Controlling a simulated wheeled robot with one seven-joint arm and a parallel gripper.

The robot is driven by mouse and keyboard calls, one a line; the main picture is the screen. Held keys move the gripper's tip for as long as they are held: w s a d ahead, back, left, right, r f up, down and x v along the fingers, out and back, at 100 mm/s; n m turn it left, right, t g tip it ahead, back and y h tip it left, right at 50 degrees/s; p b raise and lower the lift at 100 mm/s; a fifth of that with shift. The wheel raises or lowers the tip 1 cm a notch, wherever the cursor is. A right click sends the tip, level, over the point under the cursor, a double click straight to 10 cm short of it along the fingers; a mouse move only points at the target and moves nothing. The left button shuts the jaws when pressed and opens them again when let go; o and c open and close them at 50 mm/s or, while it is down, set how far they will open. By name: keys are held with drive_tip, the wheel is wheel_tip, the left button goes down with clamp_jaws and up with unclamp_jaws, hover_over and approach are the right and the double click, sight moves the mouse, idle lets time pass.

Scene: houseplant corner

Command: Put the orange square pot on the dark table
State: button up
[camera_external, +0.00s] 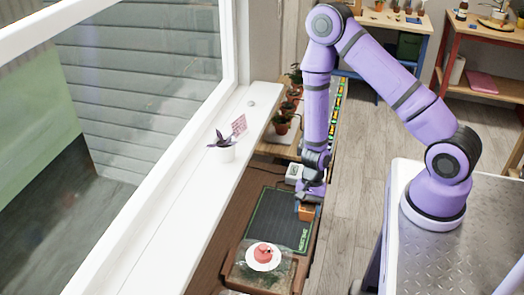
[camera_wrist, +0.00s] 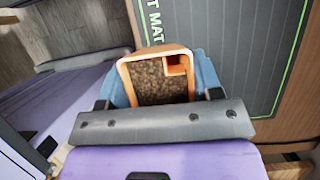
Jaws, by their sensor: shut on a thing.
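The orange square pot (camera_external: 306,213) is between the jaws of my gripper (camera_external: 309,199), which is shut on it. In the wrist view the pot (camera_wrist: 124,72) shows its open top, with brown soil inside and a small square notch in one corner. Blue fingers flank it. The dark table (camera_external: 262,183) is brown wood and carries a dark green plant mat (camera_external: 275,222). The pot is over the right edge of the mat in the external view; I cannot tell whether it touches anything below.
A red pot (camera_external: 264,253) on a white saucer (camera_external: 262,266) stands on a tray at the table's near end. A small white device (camera_external: 293,173) stands behind the mat. Potted plants (camera_external: 282,122) line the far table. The white sill (camera_external: 185,210) runs along the left. Much of the mat is clear.

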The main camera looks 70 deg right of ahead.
drive_tip(key=s+a, duration=0.1)
drive_tip(key=s, duration=0.6)
drive_tip(key=shift+s+a+r, duration=0.15)
drive_tip(key=shift+s+r, duration=0.05)
drive_tip(key=shift+r, duration=0.15)
